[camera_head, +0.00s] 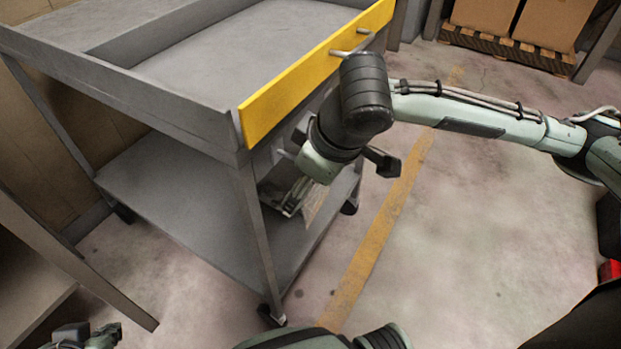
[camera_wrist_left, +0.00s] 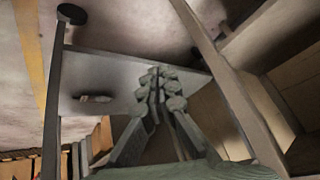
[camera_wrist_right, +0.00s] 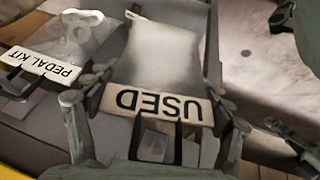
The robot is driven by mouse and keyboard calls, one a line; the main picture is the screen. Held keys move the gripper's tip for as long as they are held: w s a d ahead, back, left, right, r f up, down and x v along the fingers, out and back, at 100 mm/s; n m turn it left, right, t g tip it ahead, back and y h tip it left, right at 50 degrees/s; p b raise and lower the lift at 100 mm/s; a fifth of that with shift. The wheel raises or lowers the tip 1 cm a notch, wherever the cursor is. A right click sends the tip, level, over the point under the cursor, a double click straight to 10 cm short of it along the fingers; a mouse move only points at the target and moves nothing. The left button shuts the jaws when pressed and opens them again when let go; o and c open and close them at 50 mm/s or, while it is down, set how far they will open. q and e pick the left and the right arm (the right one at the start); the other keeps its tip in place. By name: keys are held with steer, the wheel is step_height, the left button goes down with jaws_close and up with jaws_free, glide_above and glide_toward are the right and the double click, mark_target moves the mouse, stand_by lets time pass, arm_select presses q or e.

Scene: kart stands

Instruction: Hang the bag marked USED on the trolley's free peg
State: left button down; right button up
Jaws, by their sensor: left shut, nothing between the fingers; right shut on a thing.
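The clear bag (camera_wrist_right: 165,52) with the white label USED (camera_wrist_right: 158,104) is upside down in the right wrist view. My right gripper (camera_head: 293,200) is shut on it, with finger parts at both sides of the label. Black strap pieces show below the label. In the head view my right arm hides most of the bag. The trolley (camera_head: 168,110) has a yellow rail (camera_head: 290,92) with metal pegs (camera_head: 341,53) showing near its far end; my wrist hides part of the rail. My left gripper (camera_head: 95,338) is shut and empty at the bottom left; its fingers also meet in the left wrist view (camera_wrist_left: 158,88).
A clear bag marked PEDAL KIT (camera_wrist_right: 42,66) hangs beside the held bag in the right wrist view. The trolley's lower shelf (camera_head: 190,205) lies below my right gripper. Cardboard boxes (camera_head: 550,22) stand on a pallet at the back right. The floor on the right is clear.

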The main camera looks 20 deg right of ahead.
arm_select(q)
steer(key=shift+w+d+r+t+h, duration=0.6)
steer(key=shift+w+d+r+t, duration=0.7)
steer(key=shift+w+d, duration=0.6)
steer(key=s+a+f+g+y, duration=0.2)
steer(key=s+a+f+g, duration=0.1)
steer(key=s+a, duration=0.3)
steer(key=shift+s+a+f+g+p, duration=0.2)
steer(key=shift+s+g+p, duration=0.2)
steer(key=shift+g, duration=0.2)
arm_select(e)
steer(key=shift+w+a+f, duration=0.3)
steer(key=shift+w+a, duration=0.2)
steer(key=shift+w, duration=0.15)
steer(key=shift+w+a+f, duration=0.25)
steer(key=shift+w+a, duration=0.2)
steer(key=shift+w, duration=0.15)
arm_select(q)
steer(key=shift+s, duration=0.1)
steer(key=shift+d, duration=0.1)
arm_select(e)
steer(key=o, duration=0.8)
